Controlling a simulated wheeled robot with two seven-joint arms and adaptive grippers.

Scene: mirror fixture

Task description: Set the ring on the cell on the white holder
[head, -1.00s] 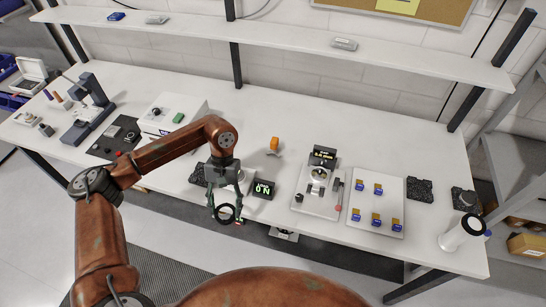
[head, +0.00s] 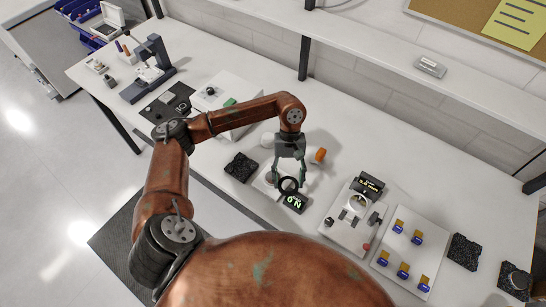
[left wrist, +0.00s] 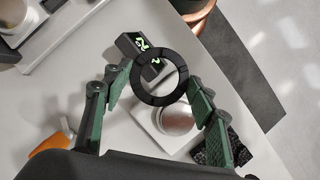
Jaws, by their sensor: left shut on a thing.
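My left gripper (head: 289,178) is shut on a black ring (left wrist: 150,99), which hangs between its fingertips. The left gripper also shows in the left wrist view (left wrist: 160,84). Under the ring in that view is a white holder (left wrist: 150,132) with a round, shiny metal-topped cell (left wrist: 178,120). The ring overlaps the cell's upper left in the picture and looks held above it, not seated. In the head view the white holder (head: 263,186) is partly hidden by the gripper. My right gripper is in no view.
A small display (head: 294,203) with green digits stands close beside the holder. A black foam pad (head: 241,168) lies left, an orange object (head: 318,155) behind. A fixture (head: 345,225) and a white tray (head: 410,255) with several blue-and-yellow parts stand right.

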